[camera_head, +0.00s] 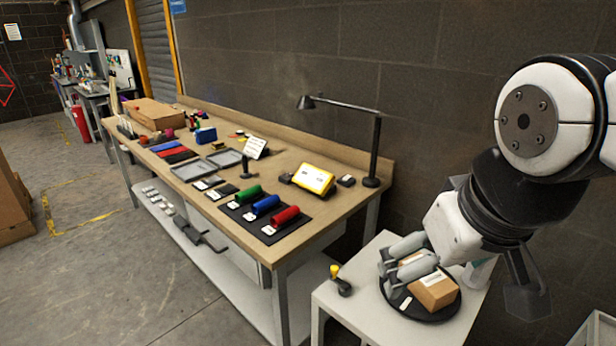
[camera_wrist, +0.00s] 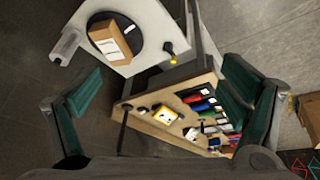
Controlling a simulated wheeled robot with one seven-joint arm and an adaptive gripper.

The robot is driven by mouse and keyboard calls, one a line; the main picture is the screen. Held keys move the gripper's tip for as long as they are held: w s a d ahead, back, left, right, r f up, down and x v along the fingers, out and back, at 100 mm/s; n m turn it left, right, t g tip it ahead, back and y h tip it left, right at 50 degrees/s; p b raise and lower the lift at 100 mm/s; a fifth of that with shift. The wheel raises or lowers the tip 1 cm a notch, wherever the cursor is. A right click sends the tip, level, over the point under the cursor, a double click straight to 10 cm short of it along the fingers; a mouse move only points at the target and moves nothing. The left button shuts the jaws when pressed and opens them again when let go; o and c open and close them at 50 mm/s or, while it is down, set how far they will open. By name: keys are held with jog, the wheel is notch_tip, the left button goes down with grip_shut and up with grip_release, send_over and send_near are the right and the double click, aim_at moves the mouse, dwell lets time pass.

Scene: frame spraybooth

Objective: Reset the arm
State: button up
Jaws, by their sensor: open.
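My gripper (camera_wrist: 163,80) is wide open in the wrist view. Its two green-padded fingers stand far apart, with nothing held between them. A cardboard box (camera_head: 435,290) with a white label lies on a round black plate (camera_head: 425,314) on that table. The box also shows at the upper left of the wrist view (camera_wrist: 110,42), apart from the fingers.
A small yellow-topped item (camera_head: 341,280) stands on the white table. A long workbench (camera_head: 300,238) holds red, blue and green cylinders, grey trays, a yellow device (camera_head: 315,179) and a black lamp (camera_head: 375,150). A dark block wall runs behind; floor at left is open.

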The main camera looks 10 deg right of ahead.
jog(key=s, duration=0.1)
jog(key=s+a, duration=0.1)
jog(key=shift+s+r+y, duration=0.1)
jog(key=shift+s+y, duration=0.25)
jog(key=shift+y, duration=0.05)
